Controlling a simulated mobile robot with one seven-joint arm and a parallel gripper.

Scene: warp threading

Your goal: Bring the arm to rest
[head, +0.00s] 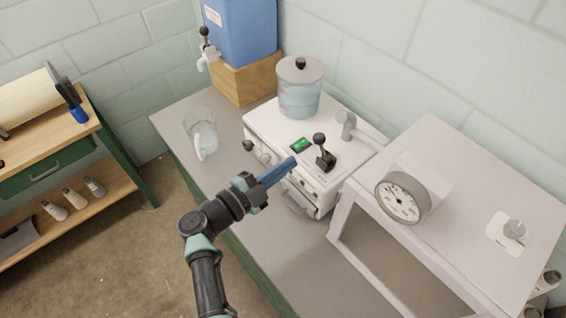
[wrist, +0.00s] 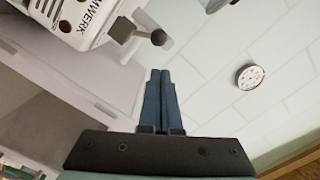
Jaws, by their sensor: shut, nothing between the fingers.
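My gripper (head: 277,172) has blue fingers that are shut and empty. In the head view it hangs in the air in front of the white machine (head: 312,190), pointing up and to the right. In the wrist view the shut fingers (wrist: 159,98) stand close together with nothing between them. The machine (wrist: 88,20) shows at the top left there, with a black-knobbed lever (wrist: 140,32).
A pot (head: 299,88) stands on the machine. A glass jug (head: 200,135) stands on the grey bench (head: 178,118), left of the machine. A blue tank (head: 240,30) sits behind. A white frame with a dial gauge (head: 402,197) stands at right. A wooden workbench (head: 60,125) is at left.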

